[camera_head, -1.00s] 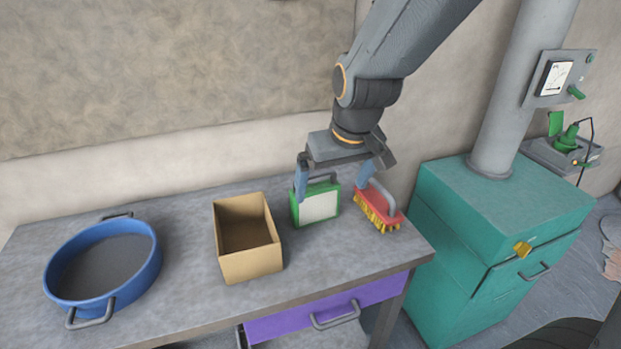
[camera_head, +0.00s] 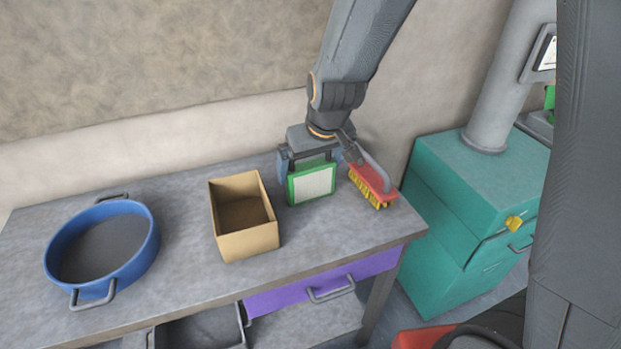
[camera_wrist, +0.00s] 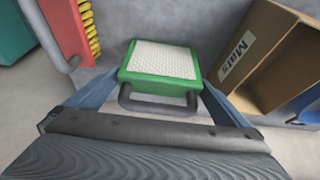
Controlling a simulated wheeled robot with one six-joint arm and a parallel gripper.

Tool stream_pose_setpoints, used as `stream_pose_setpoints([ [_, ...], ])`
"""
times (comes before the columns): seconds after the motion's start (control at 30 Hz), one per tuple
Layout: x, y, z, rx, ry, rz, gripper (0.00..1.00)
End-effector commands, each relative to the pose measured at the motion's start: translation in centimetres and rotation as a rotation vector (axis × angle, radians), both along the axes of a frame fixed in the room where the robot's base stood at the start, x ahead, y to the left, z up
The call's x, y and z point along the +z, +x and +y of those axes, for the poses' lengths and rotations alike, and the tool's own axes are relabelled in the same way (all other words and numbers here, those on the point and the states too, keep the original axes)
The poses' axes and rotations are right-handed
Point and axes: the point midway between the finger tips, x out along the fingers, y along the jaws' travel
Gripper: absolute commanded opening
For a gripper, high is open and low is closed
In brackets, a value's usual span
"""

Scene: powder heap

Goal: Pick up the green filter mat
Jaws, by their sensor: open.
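The green filter mat (camera_head: 312,184) has a green frame, a white mesh face and a grey handle. It stands upright on the grey table between the cardboard box and the red brush. My gripper (camera_head: 314,163) is low behind the mat's top, and its fingers hide partly behind the mat. In the wrist view the mat (camera_wrist: 160,62) lies ahead between my two blue fingers, with its handle nearest me. My gripper (camera_wrist: 160,98) is open, one finger on each side of the handle. I cannot tell whether either finger touches it.
The red brush (camera_head: 374,180) with yellow bristles stands close on the right. A blue round pan (camera_head: 150,252) is farther left. A purple drawer (camera_head: 345,274) is below.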

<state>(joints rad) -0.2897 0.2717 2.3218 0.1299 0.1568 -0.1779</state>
Motion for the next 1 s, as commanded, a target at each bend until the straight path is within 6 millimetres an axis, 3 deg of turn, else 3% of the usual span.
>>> stream_pose_setpoints([
  [0.3, -3.4, 1.5, 0.5, -0.002, -0.001, 0.002, 1.0],
  [0.6, -3.7, 1.7, 0.5, -0.001, -0.001, 0.0, 1.0],
  [0.67, -3.7, 1.7, 0.5, -0.001, -0.001, 0.0, 0.93],
  [0.8, -3.7, 1.7, 0.5, -0.001, -0.001, 0.0, 0.7],
  [1.0, -3.6, 1.7, 0.5, -0.001, -0.001, 0.0, 0.68],
])
